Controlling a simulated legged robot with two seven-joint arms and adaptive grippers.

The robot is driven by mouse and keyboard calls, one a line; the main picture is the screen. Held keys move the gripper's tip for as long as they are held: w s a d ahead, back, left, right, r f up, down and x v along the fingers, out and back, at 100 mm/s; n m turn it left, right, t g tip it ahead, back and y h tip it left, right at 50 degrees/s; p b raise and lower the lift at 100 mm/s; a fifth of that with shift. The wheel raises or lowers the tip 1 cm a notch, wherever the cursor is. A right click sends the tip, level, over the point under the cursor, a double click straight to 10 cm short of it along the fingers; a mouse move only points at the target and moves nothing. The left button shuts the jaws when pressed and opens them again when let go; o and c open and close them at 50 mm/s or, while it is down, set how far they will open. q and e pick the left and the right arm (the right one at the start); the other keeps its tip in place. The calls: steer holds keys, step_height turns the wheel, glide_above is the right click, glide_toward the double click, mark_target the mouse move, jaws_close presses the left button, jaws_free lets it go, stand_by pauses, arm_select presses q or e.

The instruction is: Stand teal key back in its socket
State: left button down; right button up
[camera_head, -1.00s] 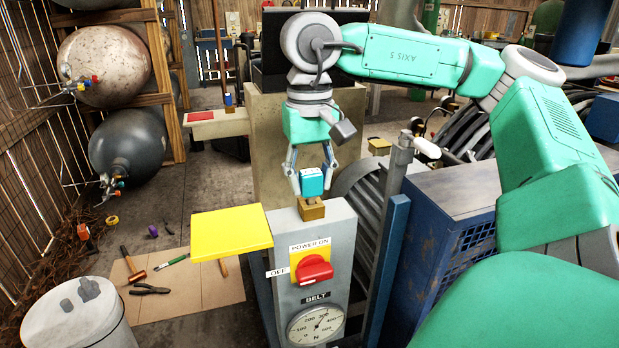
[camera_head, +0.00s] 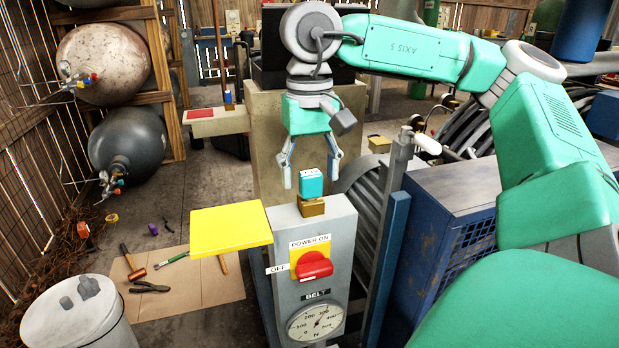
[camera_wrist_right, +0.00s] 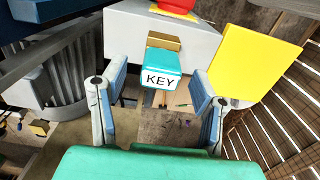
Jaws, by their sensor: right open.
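The teal key (camera_head: 311,181) stands upright in the brass socket (camera_head: 311,207) on top of the grey control panel (camera_head: 340,228). In the right wrist view the key (camera_wrist_right: 160,68) shows its white label reading KEY, with the brass socket (camera_wrist_right: 164,41) beyond it. My right gripper (camera_head: 309,172) is open and empty, just above and behind the key in the head view. Its fingers are spread apart, and the key is clear of them in the wrist view. My left gripper is not in view.
A yellow plate (camera_head: 231,229) juts out left of the panel. A red switch (camera_head: 313,265) and a belt gauge (camera_head: 316,321) are on the panel's front. A blue cabinet (camera_head: 450,225) stands to the right. Tools lie on a floor mat (camera_head: 195,285).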

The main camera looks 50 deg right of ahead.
mark_target(309, 171)
step_height(309, 171, up, 11)
steer(key=shift+f, duration=0.15)
steer(key=shift+w, duration=0.1)
stand_by(0.6)
